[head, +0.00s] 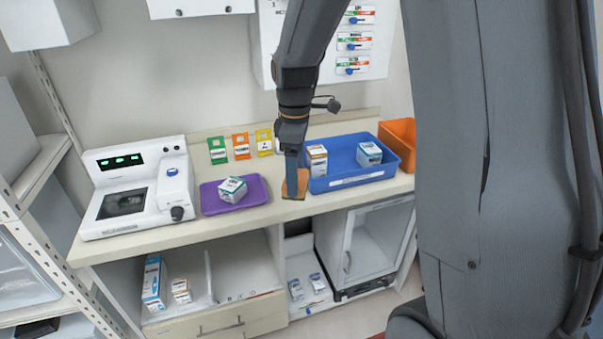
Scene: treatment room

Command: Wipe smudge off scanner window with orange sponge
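The scanner (150,178) is a white device at the left end of the counter. Its dark glass window (106,211) faces up, with a dull greenish-brown patch, perhaps the smudge, near its middle (125,204). The orange sponge (303,183) is at the counter's front edge, between the purple tray and the blue bin. My gripper (291,180) points down right at the sponge, overlapping it in the picture and hiding part of it. The fingers are seen edge-on, so I cannot tell whether they are open or shut on the sponge.
A purple tray (210,206) holding a white box (232,189) lies between scanner and sponge. A blue bin (345,182) with boxes stands close right of my gripper, an orange bin (398,138) beyond it. Colored cards (241,146) stand along the back.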

